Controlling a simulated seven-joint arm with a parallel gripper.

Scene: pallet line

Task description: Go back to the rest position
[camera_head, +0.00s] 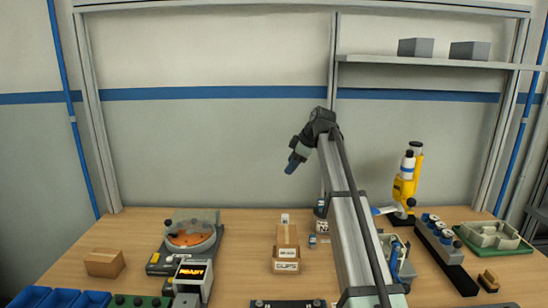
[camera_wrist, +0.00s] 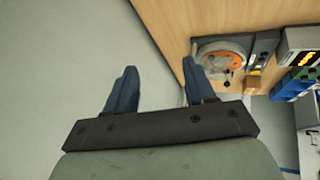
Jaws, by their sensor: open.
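My gripper (camera_head: 292,164) is raised high above the bench in the head view, in front of the grey wall and blue stripe, pointing down and to the left. In the wrist view my gripper (camera_wrist: 160,88) shows two blue fingers spread apart with nothing between them. The fingers touch nothing that I can see. In the wrist view the wall lies behind the left finger and the wooden bench (camera_wrist: 165,30) near the right one.
On the bench (camera_head: 245,245) stand a round feeder with orange contents (camera_head: 190,238), a display (camera_head: 191,272), cardboard boxes (camera_head: 104,263) (camera_head: 287,236), a yellow microscope-like device (camera_head: 408,182) and a green tray (camera_head: 492,238). A shelf (camera_head: 430,61) holds two grey blocks. The air around my gripper is clear.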

